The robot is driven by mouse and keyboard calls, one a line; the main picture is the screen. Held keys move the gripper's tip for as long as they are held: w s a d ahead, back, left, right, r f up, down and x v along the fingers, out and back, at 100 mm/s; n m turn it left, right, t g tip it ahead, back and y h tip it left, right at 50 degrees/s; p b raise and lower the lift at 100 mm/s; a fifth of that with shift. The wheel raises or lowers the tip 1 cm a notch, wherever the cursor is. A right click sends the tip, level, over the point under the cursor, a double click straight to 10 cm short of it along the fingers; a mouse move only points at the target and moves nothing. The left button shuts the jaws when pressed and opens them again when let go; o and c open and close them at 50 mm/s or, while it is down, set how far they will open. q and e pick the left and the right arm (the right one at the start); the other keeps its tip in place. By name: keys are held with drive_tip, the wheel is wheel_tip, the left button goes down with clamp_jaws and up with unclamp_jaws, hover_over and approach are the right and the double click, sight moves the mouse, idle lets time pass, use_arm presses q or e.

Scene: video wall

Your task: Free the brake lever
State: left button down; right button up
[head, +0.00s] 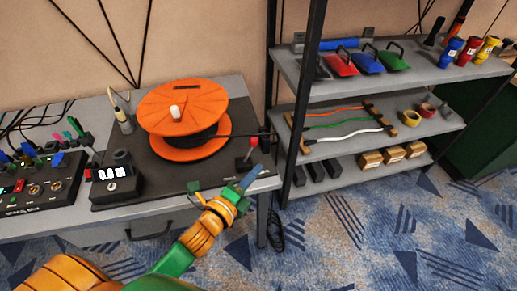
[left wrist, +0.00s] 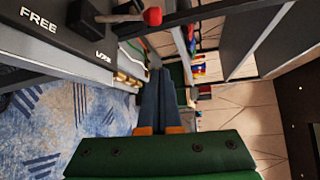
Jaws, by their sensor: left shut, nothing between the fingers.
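The brake lever (head: 248,152) has a red knob and stands on the dark plate at the bench's right end, beside the orange cable reel (head: 170,112). Its red knob (left wrist: 152,17) also shows at the top of the left wrist view, near a plate face (left wrist: 55,30) reading "FREE" and a second, smaller word I cannot read surely. My left gripper (head: 252,175) is shut and empty, with blue fingers. In the head view it appears just below the lever, in front of the bench edge. In the left wrist view its fingers (left wrist: 161,95) are together, apart from the knob. My right gripper is out of view.
A digital readout box (head: 116,188) and a switch panel (head: 38,192) with cables stand on the bench's left. A shelf rack (head: 385,80) with tools, tapes and boxes stands close to the right, its dark post near the lever. Carpet (head: 350,230) in front is clear.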

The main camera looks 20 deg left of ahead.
sight(249, 152)
use_arm(q)
drive_tip(key=w+a+p, duration=0.1)
drive_tip(key=w+a, duration=0.1)
drive_tip(key=w, duration=0.7)
drive_tip(key=shift+f, duration=0.45)
drive_tip(key=shift+s, duration=0.1)
drive_tip(key=shift+s+a+r+b, duration=0.1)
drive_tip(key=shift+s+a+b, duration=0.1)
drive_tip(key=shift+a+b, duration=0.15)
